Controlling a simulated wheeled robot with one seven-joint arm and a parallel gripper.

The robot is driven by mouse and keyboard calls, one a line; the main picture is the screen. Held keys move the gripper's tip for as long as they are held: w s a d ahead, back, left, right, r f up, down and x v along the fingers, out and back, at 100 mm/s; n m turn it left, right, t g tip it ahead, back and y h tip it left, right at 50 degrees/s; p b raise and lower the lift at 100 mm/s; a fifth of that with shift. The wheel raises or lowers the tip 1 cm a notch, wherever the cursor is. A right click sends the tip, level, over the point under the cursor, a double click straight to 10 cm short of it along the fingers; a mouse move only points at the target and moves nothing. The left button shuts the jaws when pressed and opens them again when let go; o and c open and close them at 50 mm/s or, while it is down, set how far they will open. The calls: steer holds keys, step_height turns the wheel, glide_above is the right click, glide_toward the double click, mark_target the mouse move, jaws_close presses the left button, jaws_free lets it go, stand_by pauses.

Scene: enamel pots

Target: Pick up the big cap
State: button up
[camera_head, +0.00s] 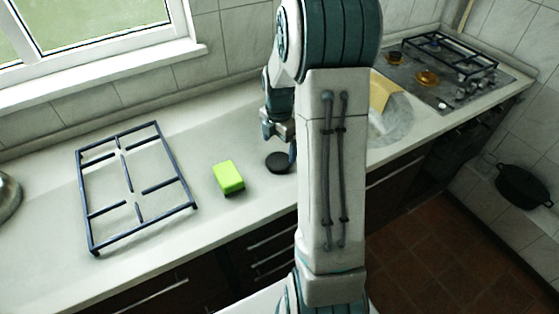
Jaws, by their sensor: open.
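A dark round disc, which looks like the big cap (277,163), lies flat on the pale countertop beside my arm. My gripper (281,143) is just above and behind the cap in the picture, pointing down, with its jaws open and nothing seen between them. One finger comes down close to the cap's right edge; I cannot tell whether it touches. My own arm hides part of the gripper and the counter to the right of the cap.
A green sponge (228,177) lies left of the cap. A dark pan-support grate (137,185) lies further left. A sink (393,122) with a yellow cloth (384,94) and a hob (440,75) are at the right. A black pot (524,186) stands far right.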

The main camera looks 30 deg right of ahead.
mark_target(279, 160)
steer(key=f, duration=0.2)
steer(key=f+p, duration=0.1)
steer(key=shift+s+a+f, duration=0.25)
steer(key=shift+f, duration=0.75)
steer(key=c, duration=1.2)
steer(key=shift+o, duration=0.2)
steer(key=shift+r, duration=0.1)
